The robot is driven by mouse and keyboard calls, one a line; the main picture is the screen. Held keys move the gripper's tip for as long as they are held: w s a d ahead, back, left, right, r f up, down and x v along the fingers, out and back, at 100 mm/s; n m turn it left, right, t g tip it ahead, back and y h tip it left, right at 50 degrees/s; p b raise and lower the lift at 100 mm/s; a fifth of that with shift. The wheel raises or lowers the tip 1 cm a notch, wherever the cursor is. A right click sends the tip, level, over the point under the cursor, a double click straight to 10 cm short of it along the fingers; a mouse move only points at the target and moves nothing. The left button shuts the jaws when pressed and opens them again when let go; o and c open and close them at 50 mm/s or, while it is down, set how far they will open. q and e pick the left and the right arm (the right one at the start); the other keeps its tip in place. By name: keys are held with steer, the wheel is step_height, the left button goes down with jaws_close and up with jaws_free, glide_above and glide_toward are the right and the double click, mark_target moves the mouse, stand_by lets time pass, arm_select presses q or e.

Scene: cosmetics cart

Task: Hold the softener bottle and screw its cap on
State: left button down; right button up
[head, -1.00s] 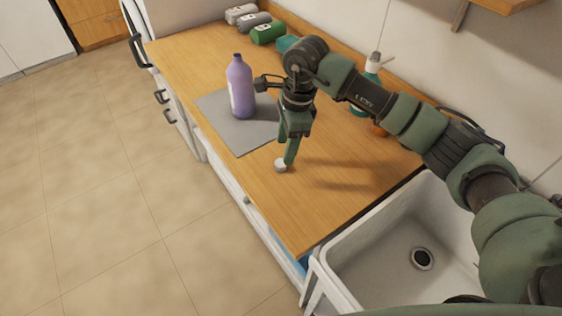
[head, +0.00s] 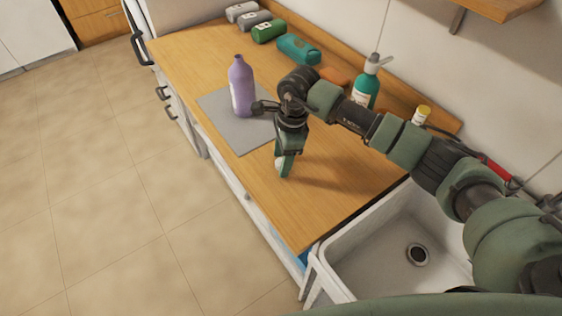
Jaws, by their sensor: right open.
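The softener bottle (head: 242,88) is purple with a pale label and stands upright, without a cap, on a grey mat (head: 252,136). The white cap (head: 279,163) lies on the wooden counter in front of the mat, partly hidden by my right gripper. My right gripper (head: 285,172) points down at the cap, with its fingers low by the counter. It is open, and the fingers seem to be at or around the cap; contact cannot be made out. My left gripper is not in view.
A teal pump bottle (head: 367,84) and a small yellow-capped bottle (head: 421,116) stand behind my right arm. A white sink (head: 385,240) is at the right. The counter's front edge is close to the cap.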

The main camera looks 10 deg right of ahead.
jaws_close()
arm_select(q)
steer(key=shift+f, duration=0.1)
arm_select(e)
steer(key=shift+r, duration=0.15)
